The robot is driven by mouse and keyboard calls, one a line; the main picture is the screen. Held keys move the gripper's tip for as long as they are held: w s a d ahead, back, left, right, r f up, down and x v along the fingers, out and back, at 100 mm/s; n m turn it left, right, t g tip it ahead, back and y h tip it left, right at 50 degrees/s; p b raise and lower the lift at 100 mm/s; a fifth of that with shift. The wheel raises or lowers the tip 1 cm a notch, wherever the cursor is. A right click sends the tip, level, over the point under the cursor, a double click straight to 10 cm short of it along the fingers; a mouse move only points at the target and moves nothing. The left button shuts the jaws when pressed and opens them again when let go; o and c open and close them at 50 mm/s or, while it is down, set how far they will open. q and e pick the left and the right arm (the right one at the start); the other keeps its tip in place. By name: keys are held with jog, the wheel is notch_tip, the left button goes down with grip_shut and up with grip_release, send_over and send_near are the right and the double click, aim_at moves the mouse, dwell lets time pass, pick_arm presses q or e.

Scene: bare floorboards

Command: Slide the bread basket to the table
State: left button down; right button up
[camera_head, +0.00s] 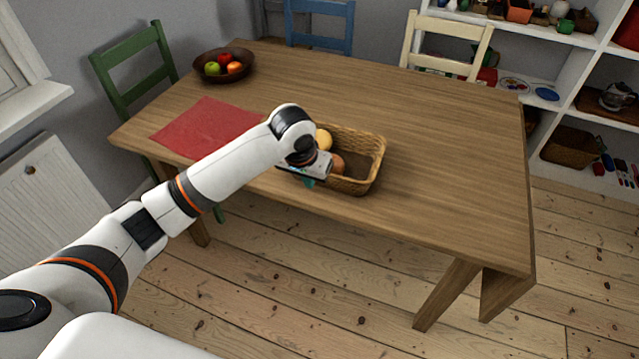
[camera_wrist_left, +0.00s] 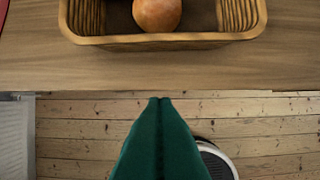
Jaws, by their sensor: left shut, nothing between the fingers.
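The wicker bread basket (camera_head: 369,172) stands on the wooden table (camera_head: 430,130), close to its near edge, with bread rolls inside. Its near rim also shows at the top of the left wrist view (camera_wrist_left: 150,40), with one brown roll (camera_wrist_left: 157,14) behind it. My left gripper (camera_head: 309,181) is at the near left side of the basket, and my wrist hides part of that side. In the left wrist view its green fingers (camera_wrist_left: 160,101) are closed together and empty, short of the table edge and the basket. My right gripper is not in view.
A red cloth (camera_head: 207,127) lies left of the basket. A fruit bowl (camera_head: 224,66) stands at the back left. Green (camera_head: 132,68), blue (camera_head: 320,24) and cream (camera_head: 446,45) chairs surround the table. The table's right half is clear.

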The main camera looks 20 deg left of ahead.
pick_arm(q)
jog(key=x, duration=0.9)
jog(key=shift+w+a+f, duration=0.2)
jog(key=shift+f, duration=0.05)
jog(key=shift+w+d+f, duration=0.1)
jog(key=shift+w, duration=1.95)
